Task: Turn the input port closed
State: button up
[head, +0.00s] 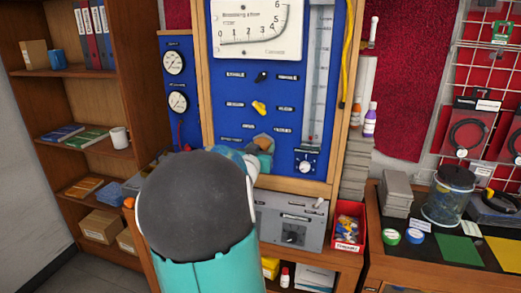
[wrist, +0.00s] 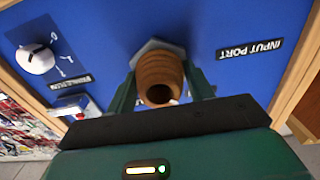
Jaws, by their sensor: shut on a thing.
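The input port (wrist: 158,78) is a ribbed orange-brown fitting with an open round end on a grey hexagonal base, set in the blue panel (wrist: 110,25). The upside-down label INPUT PORT (wrist: 249,49) is beside it in the wrist view. My gripper (wrist: 160,95) has its two dark green fingers on either side of the fitting and is shut on it. In the head view the port (head: 262,143) shows just above my gripper, partly hidden by my arm.
A white dial knob (wrist: 35,60) is on the panel, with a red and white part near it. The head view shows a yellow knob (head: 259,107), a black knob (head: 261,77), gauges (head: 174,63), a grey box (head: 290,225) and a red bin (head: 348,225) below.

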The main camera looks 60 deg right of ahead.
jog(key=shift+m, duration=0.3)
jog(key=m, duration=0.8)
jog(key=shift+m, duration=0.4)
jog(key=m, duration=0.4)
jog(key=shift+m, duration=2.2)
jog(key=o, duration=1)
jog(key=shift+c, duration=0.2)
jog(key=shift+a, duration=0.15)
